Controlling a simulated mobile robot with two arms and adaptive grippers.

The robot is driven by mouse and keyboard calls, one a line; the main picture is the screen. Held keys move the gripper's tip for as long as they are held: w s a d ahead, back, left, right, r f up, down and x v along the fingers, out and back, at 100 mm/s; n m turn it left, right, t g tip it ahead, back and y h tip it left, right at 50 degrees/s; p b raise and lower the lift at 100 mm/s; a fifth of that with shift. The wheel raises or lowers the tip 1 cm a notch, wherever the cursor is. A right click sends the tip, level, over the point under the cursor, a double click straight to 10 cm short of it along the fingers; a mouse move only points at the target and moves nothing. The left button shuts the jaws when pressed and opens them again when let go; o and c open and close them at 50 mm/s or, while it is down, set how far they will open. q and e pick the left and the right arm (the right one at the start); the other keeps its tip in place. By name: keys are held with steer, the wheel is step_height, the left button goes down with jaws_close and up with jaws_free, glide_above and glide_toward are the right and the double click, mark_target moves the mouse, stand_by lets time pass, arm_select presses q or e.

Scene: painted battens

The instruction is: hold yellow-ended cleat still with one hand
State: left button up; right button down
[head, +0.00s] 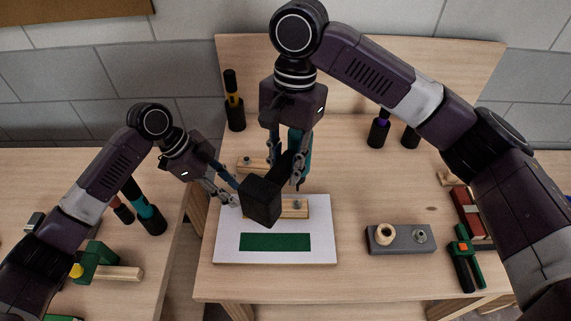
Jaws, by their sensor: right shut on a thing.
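A pale wooden cleat (302,207) lies on a white board (325,248), behind a green rectangle; a screw head shows near its right end. Its middle and left part are hidden by the black block end of a tool, and I cannot make out a yellow end. My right gripper (288,178) points down over the cleat and is shut on this dark tool (261,201), which has a blocky black end. My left gripper (228,197) is at the left edge of the board, close to the cleat's hidden left end; I cannot tell whether it touches or how far its fingers are apart.
A second wooden piece (250,163) lies behind the board. A grey block (400,239) with a ring and a metal fitting stands to the right, beside a green clamp (464,260). Tool holders line the back. A gap separates the left bench (150,275).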

arm_select(q)
steer(key=x, duration=0.4)
arm_select(e)
steer(key=shift+r, duration=0.1)
arm_select(q)
steer(key=shift+s+d+f, duration=0.15)
steer(key=shift+d+f, duration=0.1)
steer(key=shift+f, duration=0.3)
steer(key=shift+c, duration=0.4)
steer(key=c, duration=0.5)
steer(key=shift+o, duration=0.2)
steer(key=o, duration=1.2)
steer(key=shift+c, duration=0.2)
